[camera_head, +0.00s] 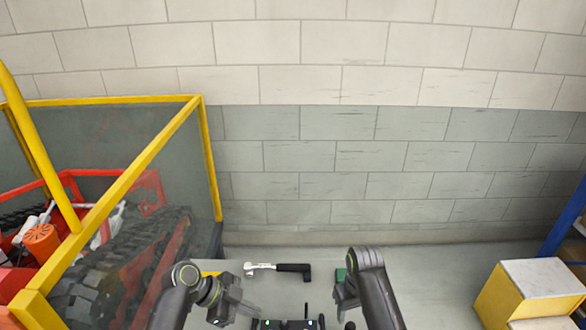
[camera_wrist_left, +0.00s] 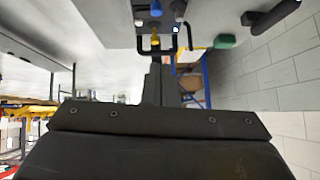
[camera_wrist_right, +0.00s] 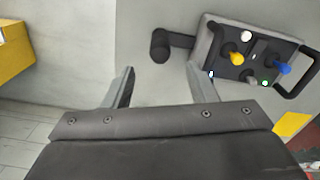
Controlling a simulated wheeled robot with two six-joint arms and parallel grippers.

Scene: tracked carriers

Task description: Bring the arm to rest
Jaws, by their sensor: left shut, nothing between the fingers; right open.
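My left gripper (camera_head: 246,308) is at the lower middle of the head view, with its arm coming in from the left. In the left wrist view its fingers (camera_wrist_left: 156,84) are together with nothing between them. My right gripper (camera_head: 341,297) is to the right of it, its arm bent down. In the right wrist view its fingers (camera_wrist_right: 162,85) stand apart and the gap is empty. The two grippers are apart from each other.
A control box (camera_wrist_right: 231,72) with coloured levers lies below the grippers; it also shows in the head view (camera_head: 272,324). A yellow-framed enclosure (camera_head: 150,158) stands left, a yellow box (camera_head: 500,300) right.

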